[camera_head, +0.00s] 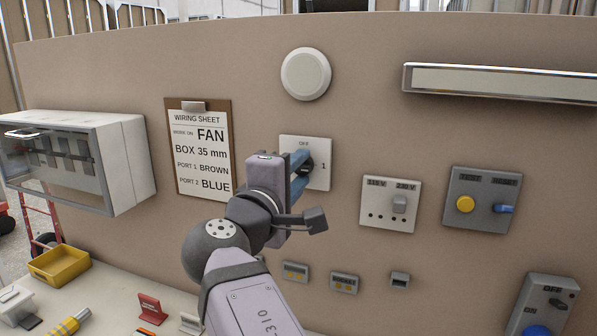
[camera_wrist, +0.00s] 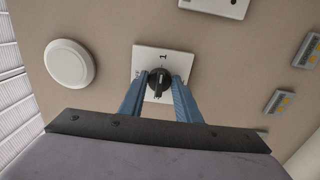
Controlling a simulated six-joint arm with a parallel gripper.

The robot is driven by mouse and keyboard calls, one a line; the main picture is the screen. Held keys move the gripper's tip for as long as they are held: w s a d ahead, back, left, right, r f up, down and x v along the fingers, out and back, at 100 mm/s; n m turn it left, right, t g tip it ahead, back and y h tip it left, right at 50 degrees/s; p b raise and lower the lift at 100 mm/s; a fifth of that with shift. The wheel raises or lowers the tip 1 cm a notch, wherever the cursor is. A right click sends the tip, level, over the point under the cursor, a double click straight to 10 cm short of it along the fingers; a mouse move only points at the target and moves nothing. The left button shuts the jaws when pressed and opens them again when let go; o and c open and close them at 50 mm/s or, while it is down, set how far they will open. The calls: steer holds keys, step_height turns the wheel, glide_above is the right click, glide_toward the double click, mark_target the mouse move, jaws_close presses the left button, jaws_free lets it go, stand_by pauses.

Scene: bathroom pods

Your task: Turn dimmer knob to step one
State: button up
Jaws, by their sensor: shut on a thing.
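The dimmer plate (camera_head: 318,180) is a white square on the beige wall panel. It is marked OFF at the top and 1 at the right. Its black knob (camera_head: 308,163) is partly hidden behind my gripper (camera_head: 301,172) in the head view. In the wrist view, the blue fingers of my gripper (camera_wrist: 160,97) stand on either side of the black knob (camera_wrist: 158,82) and are shut on it. The plate (camera_wrist: 150,58) shows the mark 1 above the knob there. Which mark the knob points to I cannot tell.
A round white disc (camera_head: 306,75) is above the dimmer plate. A clipboard wiring sheet (camera_head: 198,150) hangs left. A yellow bin (camera_head: 60,266) and loose parts lie below left.

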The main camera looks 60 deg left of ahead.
steer(key=o, duration=1)
steer(key=shift+d, duration=0.1)
steer(key=shift+b+v, duration=2.2)
steer(key=shift+v, duration=1.35)
